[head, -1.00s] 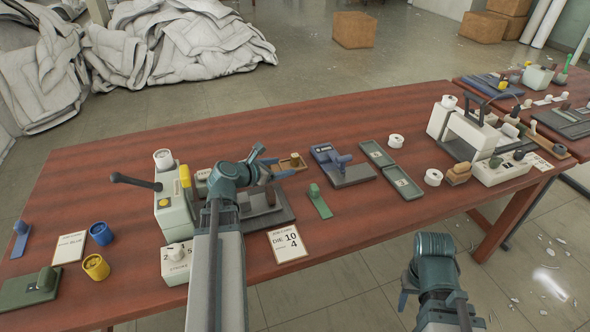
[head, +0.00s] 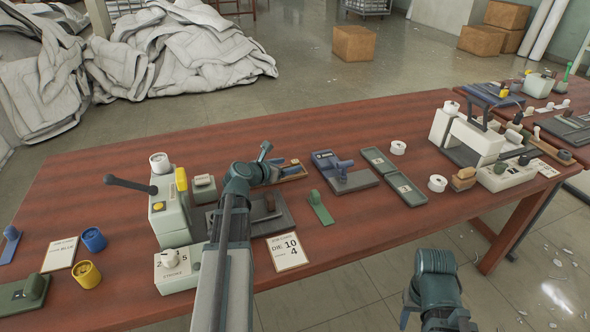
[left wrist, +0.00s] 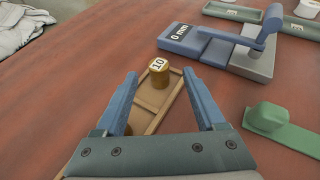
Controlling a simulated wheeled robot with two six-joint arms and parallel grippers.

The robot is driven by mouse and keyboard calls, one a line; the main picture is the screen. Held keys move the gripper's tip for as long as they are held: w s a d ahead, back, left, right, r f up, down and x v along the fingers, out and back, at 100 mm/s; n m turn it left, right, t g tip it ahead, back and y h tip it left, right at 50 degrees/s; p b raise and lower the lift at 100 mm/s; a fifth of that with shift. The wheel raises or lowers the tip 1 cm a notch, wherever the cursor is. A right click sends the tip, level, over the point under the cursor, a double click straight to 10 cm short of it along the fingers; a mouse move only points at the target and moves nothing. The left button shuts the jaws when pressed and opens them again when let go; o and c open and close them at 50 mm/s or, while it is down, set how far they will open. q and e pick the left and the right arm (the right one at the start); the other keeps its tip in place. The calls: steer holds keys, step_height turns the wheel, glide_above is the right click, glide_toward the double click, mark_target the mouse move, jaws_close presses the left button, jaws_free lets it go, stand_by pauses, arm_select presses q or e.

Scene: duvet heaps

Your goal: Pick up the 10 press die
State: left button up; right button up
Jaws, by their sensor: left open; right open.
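The 10 press die is a short brass-coloured cylinder with a white top marked 10 (left wrist: 158,66). It stands upright on a wooden tray (left wrist: 150,112) in the left wrist view. My left gripper (left wrist: 162,80) is open, its blue fingers spread either side of the tray, with the die just beyond and between the tips. I cannot tell the height gap. In the head view, my left gripper (head: 272,162) is beside the tray (head: 297,172) and hides part of it; the die is not clear there. My right gripper (head: 406,306) is open and empty off the table's front edge.
A blue-and-grey gauge (head: 343,172) lies right of the tray, with a green handled tool (head: 320,207) in front of it. The lever press (head: 168,207) stands left of my left arm. A card reading DIE 10 (head: 287,251) lies near the front edge.

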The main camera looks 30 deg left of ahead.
mark_target(292, 165)
arm_select(q)
steer(key=shift+w, duration=0.1)
steer(key=b+x, duration=0.2)
steer(key=x, duration=0.2)
steer(key=shift+w+a+f, duration=0.1)
steer(key=shift+f, duration=0.25)
steer(key=shift+w, duration=0.3)
jaws_close()
